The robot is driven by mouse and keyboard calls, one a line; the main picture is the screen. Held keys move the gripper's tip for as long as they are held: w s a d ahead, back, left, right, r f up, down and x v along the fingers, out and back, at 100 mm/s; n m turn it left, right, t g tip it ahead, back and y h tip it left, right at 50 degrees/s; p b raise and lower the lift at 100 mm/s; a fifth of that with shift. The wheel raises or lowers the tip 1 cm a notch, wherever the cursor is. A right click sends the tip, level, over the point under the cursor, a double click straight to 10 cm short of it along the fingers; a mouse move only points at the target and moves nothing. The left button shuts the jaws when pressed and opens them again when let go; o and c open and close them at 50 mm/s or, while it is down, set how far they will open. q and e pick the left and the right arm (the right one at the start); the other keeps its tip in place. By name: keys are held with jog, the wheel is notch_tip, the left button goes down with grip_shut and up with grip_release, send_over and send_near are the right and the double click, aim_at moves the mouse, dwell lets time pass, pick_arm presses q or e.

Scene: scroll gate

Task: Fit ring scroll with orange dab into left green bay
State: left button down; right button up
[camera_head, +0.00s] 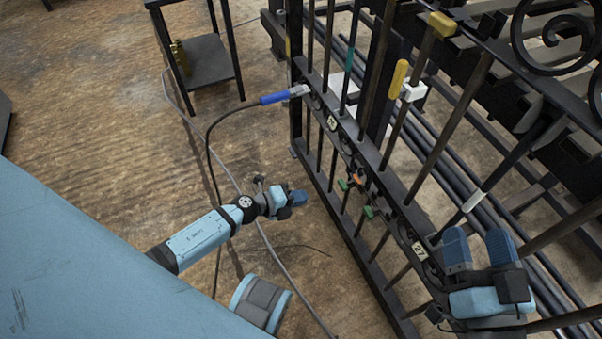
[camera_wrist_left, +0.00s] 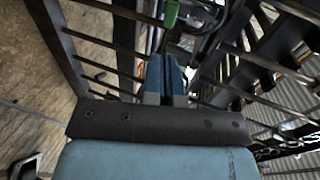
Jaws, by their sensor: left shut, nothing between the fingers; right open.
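A small orange patch (camera_head: 357,179) shows on dark metalwork at the gate's middle rail; I cannot make out the ring scroll's full shape or whether it is seated. Green pieces sit beside it, one to the left (camera_head: 344,185) and one lower right (camera_head: 370,212). My left gripper (camera_head: 299,198) is shut and empty, in front of the gate, left of the green pieces. In the left wrist view its closed blue fingers (camera_wrist_left: 165,82) point toward the bars, with a green piece (camera_wrist_left: 171,13) and a dark curved part (camera_wrist_left: 205,18) beyond. My right gripper (camera_head: 480,247) is open and empty near the gate's right part.
The black barred gate (camera_head: 393,183) crosses the view, with numbered tags (camera_head: 419,249). A blue-handled tool (camera_head: 274,98) with a cable is at its left end. Yellow-ended pieces (camera_head: 398,78) are on the bars. A dark side table (camera_head: 207,66) stands back left; floor between is mostly clear.

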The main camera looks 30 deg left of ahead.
aim_at(340, 184)
pick_arm(q)
jog(key=r+b+x, duration=0.1)
jog(key=b+x, duration=0.1)
jog(key=x, duration=0.8)
jog(key=shift+w+d+b, duration=0.25)
jog(key=shift+w+b, duration=0.05)
jog(key=shift+b, duration=0.05)
pick_arm(e)
jog(key=shift+g, duration=0.9)
jog(key=f, duration=0.4)
jog(key=shift+w+a+f, duration=0.1)
jog(key=shift+a+f, duration=0.1)
jog(key=shift+f, duration=0.2)
pick_arm(q)
jog(key=shift+w+d+r+p, duration=0.1)
jog(key=shift+w+d+p, duration=0.45)
jog(key=shift+w+d, duration=0.4)
jog(key=shift+w, duration=0.25)
jog(key=shift+a, duration=0.1)
pick_arm(e)
jog(key=shift+r+t, duration=0.4)
jog(key=shift+r, duration=0.45)
